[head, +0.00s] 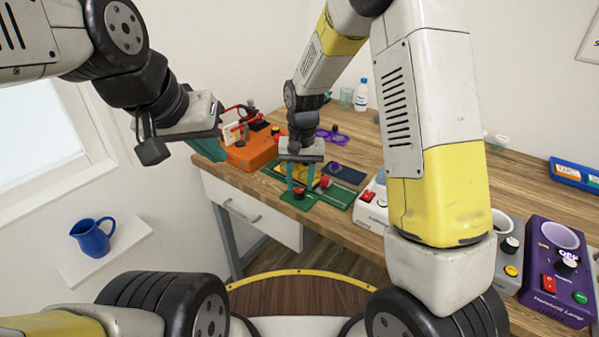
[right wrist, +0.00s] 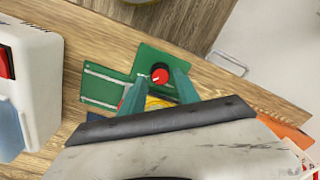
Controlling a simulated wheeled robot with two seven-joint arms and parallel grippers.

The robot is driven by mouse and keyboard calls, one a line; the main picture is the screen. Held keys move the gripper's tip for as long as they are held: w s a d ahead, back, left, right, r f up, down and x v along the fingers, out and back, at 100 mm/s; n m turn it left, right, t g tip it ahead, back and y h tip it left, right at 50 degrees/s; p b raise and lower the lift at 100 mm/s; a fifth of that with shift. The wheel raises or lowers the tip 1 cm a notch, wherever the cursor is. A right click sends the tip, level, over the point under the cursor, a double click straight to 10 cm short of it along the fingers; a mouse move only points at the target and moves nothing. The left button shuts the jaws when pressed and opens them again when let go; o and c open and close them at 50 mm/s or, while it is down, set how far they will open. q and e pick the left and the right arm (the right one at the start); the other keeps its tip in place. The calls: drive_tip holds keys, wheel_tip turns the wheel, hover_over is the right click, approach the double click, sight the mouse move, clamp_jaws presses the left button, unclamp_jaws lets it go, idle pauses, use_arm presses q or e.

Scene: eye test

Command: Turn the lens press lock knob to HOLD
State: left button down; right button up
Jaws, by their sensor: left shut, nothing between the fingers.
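The lens press is a green base (right wrist: 100,88) with a yellow part, standing near the table's front edge. On its green plate is a red knob (right wrist: 160,75) with a black rim, which also shows in the head view (head: 299,193). Its markings are too small to read. My right gripper (head: 300,180) points down over the knob. Its teal fingers are apart on either side of the knob in the right wrist view (right wrist: 159,80), with a gap showing. My left gripper (head: 212,150) is shut and empty beside the orange device, away from the press.
An orange device (head: 252,152) with red cables stands left of the press. A white box with a red switch (head: 370,203) stands to its right. A purple lamp unit (head: 556,278) is at far right. A blue jug (head: 92,238) sits on a wall shelf.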

sight(301, 190)
wheel_tip(301, 190, up, 6)
drive_tip(key=shift+f, duration=0.15)
drive_tip(key=shift+d, duration=0.1)
drive_tip(key=s+d+r+t+y, duration=0.1)
drive_tip(key=s+d+r+t, duration=0.2)
drive_tip(key=s+d+r, duration=0.4)
drive_tip(key=s+d+r+t, duration=0.3)
drive_tip(key=s+d+r, duration=0.3)
drive_tip(key=s+r, duration=0.3)
drive_tip(key=s, duration=0.4)
drive_tip(key=shift+d+r+n+y, duration=0.3)
drive_tip(key=shift+d+r+y, duration=0.05)
drive_tip(key=shift+r+y, duration=0.05)
